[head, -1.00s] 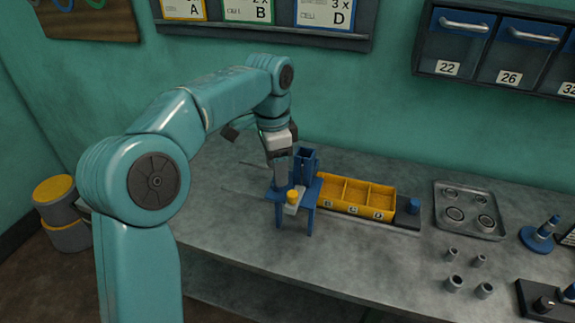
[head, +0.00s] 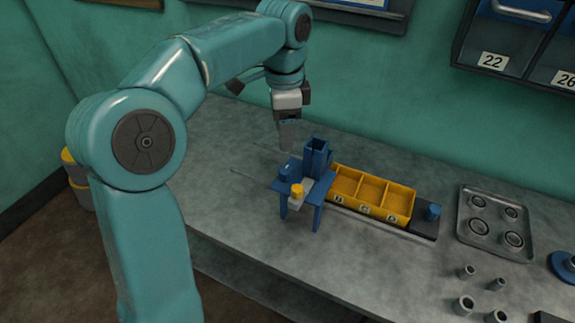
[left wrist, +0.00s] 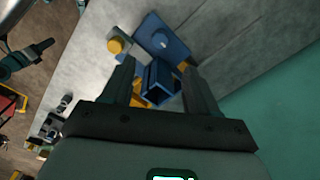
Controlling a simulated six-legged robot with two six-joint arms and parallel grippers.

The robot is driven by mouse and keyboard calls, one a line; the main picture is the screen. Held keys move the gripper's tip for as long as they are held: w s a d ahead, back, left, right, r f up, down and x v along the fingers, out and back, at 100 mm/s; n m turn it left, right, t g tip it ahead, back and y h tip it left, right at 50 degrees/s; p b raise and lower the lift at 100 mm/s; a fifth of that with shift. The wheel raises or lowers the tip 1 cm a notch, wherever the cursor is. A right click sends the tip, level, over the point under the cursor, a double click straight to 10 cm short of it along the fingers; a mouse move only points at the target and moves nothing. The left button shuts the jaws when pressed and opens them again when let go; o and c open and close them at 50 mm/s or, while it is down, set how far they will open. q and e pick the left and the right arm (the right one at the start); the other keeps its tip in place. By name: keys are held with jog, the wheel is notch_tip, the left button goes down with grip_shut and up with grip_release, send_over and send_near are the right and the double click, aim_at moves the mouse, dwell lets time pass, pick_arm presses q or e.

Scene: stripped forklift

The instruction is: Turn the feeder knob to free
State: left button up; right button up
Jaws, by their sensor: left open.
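The feeder is a blue stand (head: 313,193) on the bench, with a square upright tube (head: 317,157). A small round blue knob (head: 284,173) sits on its top plate, and a yellow knob (head: 297,190) sits on a pale block at its front. The pictures do not show which is the feeder knob or its setting. My left gripper (head: 288,143) points down, above and behind the blue knob, touching nothing visible. In the left wrist view its fingers (left wrist: 157,66) are apart and empty, with the blue knob (left wrist: 160,43) and yellow knob (left wrist: 115,45) beyond them. My right gripper is out of view.
A yellow bin tray (head: 371,193) stands right of the feeder on a dark rail with a blue post (head: 433,212). A metal tray of rings (head: 495,222) and loose grey sleeves lie farther right. Thin rods extend left of the feeder.

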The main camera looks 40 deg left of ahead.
aim_at(285, 169)
pick_arm(q)
notch_tip(285, 169, down, 11)
jog(key=shift+s+r, duration=0.1)
jog(key=c, duration=1)
